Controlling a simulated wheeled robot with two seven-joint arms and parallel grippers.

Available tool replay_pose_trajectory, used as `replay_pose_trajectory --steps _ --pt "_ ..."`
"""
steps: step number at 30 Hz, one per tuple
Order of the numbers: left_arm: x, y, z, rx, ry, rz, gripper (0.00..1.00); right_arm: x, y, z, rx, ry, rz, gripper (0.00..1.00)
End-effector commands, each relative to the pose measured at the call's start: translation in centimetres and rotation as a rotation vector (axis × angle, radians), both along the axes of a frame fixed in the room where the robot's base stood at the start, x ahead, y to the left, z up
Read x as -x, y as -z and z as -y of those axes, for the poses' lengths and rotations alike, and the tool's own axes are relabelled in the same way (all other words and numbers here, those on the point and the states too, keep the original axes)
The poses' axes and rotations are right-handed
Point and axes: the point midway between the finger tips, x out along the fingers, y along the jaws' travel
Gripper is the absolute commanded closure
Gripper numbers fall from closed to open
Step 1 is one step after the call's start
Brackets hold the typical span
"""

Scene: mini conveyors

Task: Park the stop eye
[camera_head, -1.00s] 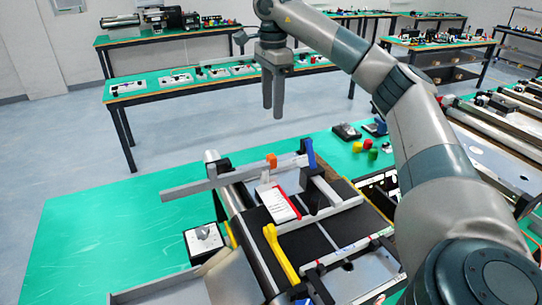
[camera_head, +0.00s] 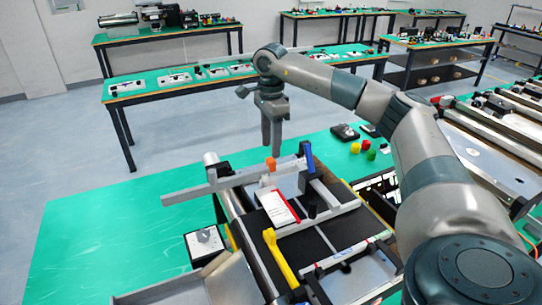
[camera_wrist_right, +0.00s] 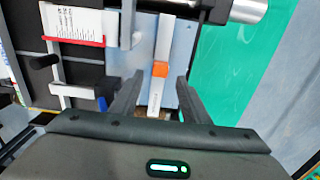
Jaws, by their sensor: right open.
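The stop eye seems to be the small orange-topped piece (camera_head: 271,164) by the grey rail across the conveyor's far end. In the right wrist view its orange part (camera_wrist_right: 160,69) sits on a pale strip. My right gripper (camera_head: 272,150) points down just above the orange piece, its tips close to it. In the wrist view the right gripper (camera_wrist_right: 157,95) is open, a finger on each side of the pale strip, with the orange part just beyond the tips. I cannot tell whether anything touches. My left gripper is not in view.
A white card with a red edge (camera_head: 276,209) lies on the dark conveyor belt (camera_head: 316,242). A blue upright piece (camera_head: 309,156) stands right of the orange piece. A yellow lever (camera_head: 281,257) is nearer. The green table (camera_head: 110,235) is clear at left.

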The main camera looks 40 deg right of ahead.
Motion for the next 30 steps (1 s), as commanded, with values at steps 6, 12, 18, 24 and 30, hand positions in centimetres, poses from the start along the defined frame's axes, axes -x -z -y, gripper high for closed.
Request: replay_pose_trajectory --steps 6,12,18,24,30 --pt "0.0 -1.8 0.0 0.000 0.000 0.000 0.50 0.2 3.5 0.1 0.001 0.000 -0.004 0.58" --pt "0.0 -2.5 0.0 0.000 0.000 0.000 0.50 0.0 5.7 0.0 -0.001 0.000 -0.002 0.58" --pt "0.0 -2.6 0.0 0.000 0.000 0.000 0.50 0.0 6.5 0.0 0.000 0.000 -0.001 0.58" --pt "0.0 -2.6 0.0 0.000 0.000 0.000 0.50 0.0 6.6 0.0 0.000 0.000 0.000 0.58" --pt "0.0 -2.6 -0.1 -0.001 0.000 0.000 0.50 0.0 6.5 0.0 0.000 0.000 0.000 0.96"
